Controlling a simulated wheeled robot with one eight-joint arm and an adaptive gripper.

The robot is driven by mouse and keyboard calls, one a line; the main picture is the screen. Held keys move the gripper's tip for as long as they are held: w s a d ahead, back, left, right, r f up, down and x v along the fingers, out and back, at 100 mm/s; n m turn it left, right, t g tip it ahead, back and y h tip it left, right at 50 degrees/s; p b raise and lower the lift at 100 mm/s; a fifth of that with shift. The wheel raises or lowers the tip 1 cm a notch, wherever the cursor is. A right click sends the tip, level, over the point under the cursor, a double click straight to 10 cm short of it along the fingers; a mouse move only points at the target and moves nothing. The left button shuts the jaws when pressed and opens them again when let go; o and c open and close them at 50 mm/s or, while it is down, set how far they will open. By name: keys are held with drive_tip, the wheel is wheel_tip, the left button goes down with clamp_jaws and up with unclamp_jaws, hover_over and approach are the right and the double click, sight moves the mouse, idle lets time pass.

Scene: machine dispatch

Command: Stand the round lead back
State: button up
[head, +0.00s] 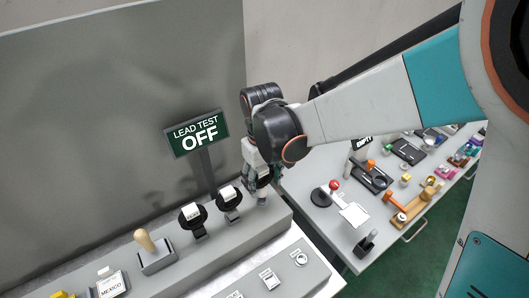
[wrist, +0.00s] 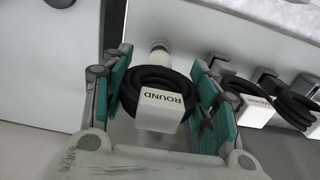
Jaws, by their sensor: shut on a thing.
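The round lead (wrist: 160,108) is a black coil with a white tag reading ROUND, in the middle of the wrist view. My gripper (wrist: 160,75) is shut on it, with teal finger pads on both sides of the coil. In the head view my gripper (head: 260,178) is low over the right end of the grey ledge (head: 247,228) and mostly hides the lead. A pale round post (wrist: 158,47) shows just beyond the coil; I cannot tell whether they touch.
Two similar black leads with white tags, one (head: 192,215) and another (head: 229,198), stand on the ledge left of my gripper. A sign reading LEAD TEST OFF (head: 196,134) rises behind them. A cluttered side table (head: 330,230) is at right.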

sight(262, 168)
drive_tip(key=shift+f+b, duration=0.85)
drive_tip(key=shift+f, duration=0.25)
idle(0.3)
drive_tip(key=o, duration=1.3)
drive_tip(key=shift+c, duration=0.2)
drive_tip(key=o, duration=0.4)
drive_tip(key=shift+r, duration=0.15)
drive_tip(key=shift+r+p, duration=2)
drive_tip(key=shift+r, duration=0.9)
